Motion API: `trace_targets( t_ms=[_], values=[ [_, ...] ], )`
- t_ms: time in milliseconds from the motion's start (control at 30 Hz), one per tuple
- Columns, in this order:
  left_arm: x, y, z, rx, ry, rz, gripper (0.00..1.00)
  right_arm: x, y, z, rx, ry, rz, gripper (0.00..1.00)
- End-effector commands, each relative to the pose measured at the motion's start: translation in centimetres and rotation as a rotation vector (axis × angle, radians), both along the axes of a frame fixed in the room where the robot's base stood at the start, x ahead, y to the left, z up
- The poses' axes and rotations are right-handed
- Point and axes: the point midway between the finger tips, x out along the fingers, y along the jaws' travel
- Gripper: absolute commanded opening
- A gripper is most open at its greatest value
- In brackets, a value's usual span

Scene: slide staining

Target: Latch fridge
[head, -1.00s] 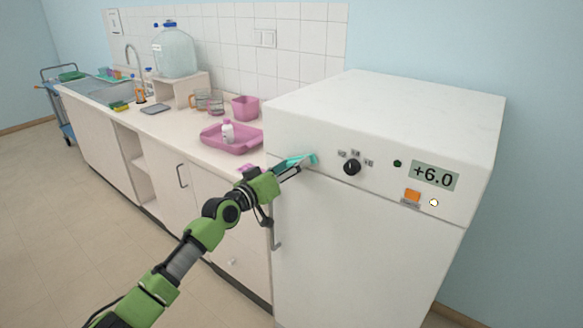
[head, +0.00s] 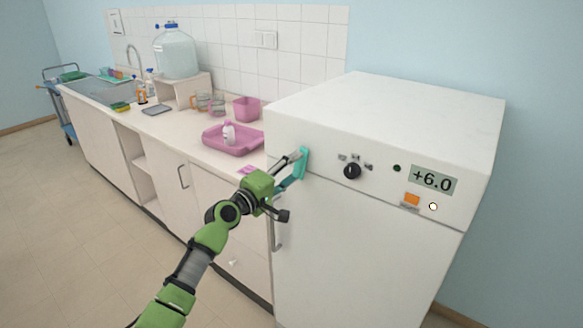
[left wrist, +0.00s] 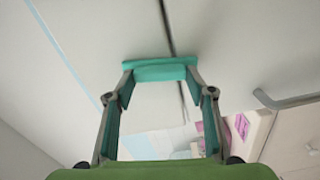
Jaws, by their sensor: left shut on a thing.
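The white fridge (head: 370,240) stands at the right with its door closed against the upper panel, as far as I can see. A teal latch (head: 304,160) sits at the panel's left end, near the door seam, and stands close to upright. My left gripper (head: 297,168) is at the latch, its fingers on either side of it. In the left wrist view the teal latch (left wrist: 160,72) lies across the fingertips of my left gripper (left wrist: 161,80), beside the dark seam. The gripper is shut on the latch. My right gripper is not in view.
The fridge's door handle (head: 278,236) hangs below the gripper. The panel carries a black knob (head: 352,171), an orange switch (head: 412,199) and a display (head: 434,180). A counter with a pink tray (head: 232,146) stands left of the fridge. The floor (head: 70,220) is clear.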

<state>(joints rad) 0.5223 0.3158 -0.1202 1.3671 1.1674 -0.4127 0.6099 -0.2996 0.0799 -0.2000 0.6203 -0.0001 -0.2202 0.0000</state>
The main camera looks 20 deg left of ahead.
Motion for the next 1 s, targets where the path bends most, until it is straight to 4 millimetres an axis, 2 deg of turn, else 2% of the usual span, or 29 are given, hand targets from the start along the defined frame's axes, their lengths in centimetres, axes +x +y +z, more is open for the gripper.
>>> trace_targets(
  t_ms=[400,933,967,1000],
  values=[
    [0.0,0.03,-0.12,-0.169,0.062,0.0,0.28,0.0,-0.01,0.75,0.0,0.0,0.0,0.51],
    [0.0,0.03,-0.18,-0.193,0.071,0.0,0.28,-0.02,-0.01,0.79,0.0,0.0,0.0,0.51],
    [0.0,0.03,-0.18,-0.193,0.071,0.0,0.52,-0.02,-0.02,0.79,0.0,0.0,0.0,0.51],
    [0.0,0.02,-0.17,-0.193,0.071,0.0,0.63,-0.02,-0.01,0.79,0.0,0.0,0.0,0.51]
  ],
)
